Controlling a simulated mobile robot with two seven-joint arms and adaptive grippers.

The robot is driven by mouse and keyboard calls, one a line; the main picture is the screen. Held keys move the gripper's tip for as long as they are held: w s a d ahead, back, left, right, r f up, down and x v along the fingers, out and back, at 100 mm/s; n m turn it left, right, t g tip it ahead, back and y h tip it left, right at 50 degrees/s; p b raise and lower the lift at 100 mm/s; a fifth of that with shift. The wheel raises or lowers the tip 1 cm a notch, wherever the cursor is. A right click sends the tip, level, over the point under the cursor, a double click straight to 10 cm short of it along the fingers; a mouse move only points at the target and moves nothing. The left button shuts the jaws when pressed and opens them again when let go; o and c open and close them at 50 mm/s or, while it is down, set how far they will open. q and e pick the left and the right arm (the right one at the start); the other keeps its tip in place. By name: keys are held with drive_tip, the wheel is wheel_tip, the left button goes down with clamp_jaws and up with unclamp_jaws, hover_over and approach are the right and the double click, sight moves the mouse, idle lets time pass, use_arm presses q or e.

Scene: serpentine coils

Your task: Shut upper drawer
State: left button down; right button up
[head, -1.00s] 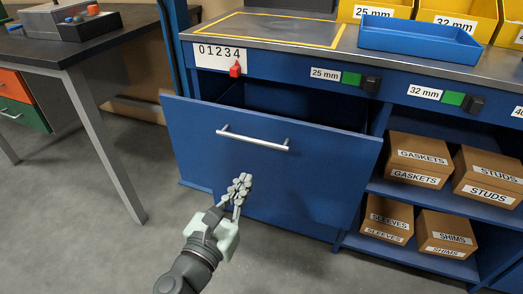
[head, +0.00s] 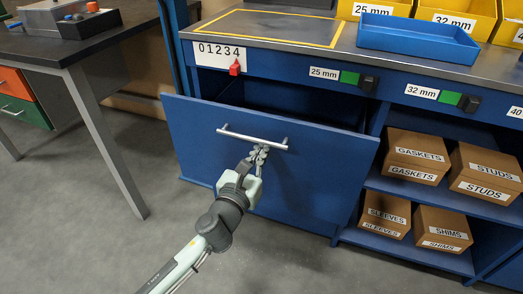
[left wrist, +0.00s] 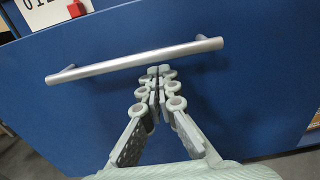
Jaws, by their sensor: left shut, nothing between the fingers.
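The upper drawer (head: 205,150) is a big blue front with a silver bar handle (head: 252,137). It stands pulled out from the cabinet, with its dark inside showing above the front. My left gripper (head: 259,150) is shut and empty, its fingertips just below the handle's right half. In the left wrist view, the fingertips (left wrist: 158,72) point at the blue drawer front (left wrist: 250,100), right under the handle (left wrist: 130,62). I cannot tell whether they touch the front. My right gripper is not in view.
A red pointer (head: 235,67) sits under a number scale above the drawer. A blue tray (head: 420,38) and yellow bins (head: 463,20) stand on the top. Open shelves at right hold cardboard boxes (head: 415,157). A dark table (head: 75,45) stands at left. The floor before the drawer is free.

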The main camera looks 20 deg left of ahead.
use_arm(q)
drive_tip(key=w, duration=1.8)
drive_tip(key=shift+d+r, duration=0.15)
drive_tip(key=shift+d, duration=0.05)
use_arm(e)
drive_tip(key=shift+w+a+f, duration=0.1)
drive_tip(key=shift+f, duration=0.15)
use_arm(q)
drive_tip(key=shift+r, duration=0.1)
